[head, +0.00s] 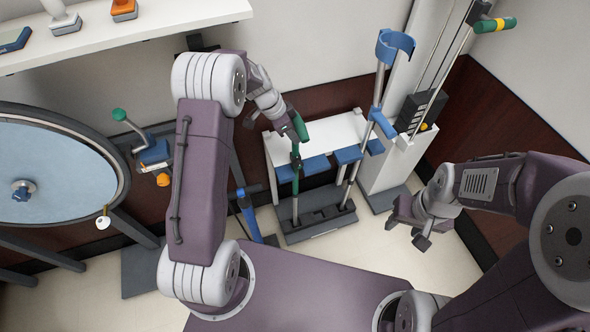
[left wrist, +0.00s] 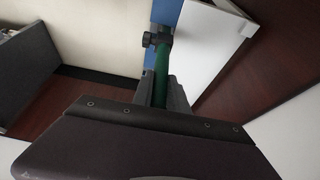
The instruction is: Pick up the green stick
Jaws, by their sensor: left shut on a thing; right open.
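The green stick (head: 296,158) stands roughly upright at the white and grey rack, with its green handle (head: 301,127) at the top. My left gripper (head: 291,127) is shut on the stick close below the handle. In the left wrist view the green stick (left wrist: 162,66) runs between the fingers of my left gripper (left wrist: 161,92), with a dark clamp or knob beyond them. Whether its foot is clear of the rack base I cannot tell. My right gripper (head: 411,222) is open and empty, low at the right, apart from the rack.
The rack (head: 320,137) has blue pads and a dark base. A blue-cuffed crutch (head: 396,45) stands in it to the right. A grey weight column (head: 385,170) is beside it. A large round wheel device (head: 55,170) is at the left; a white shelf (head: 150,25) is above.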

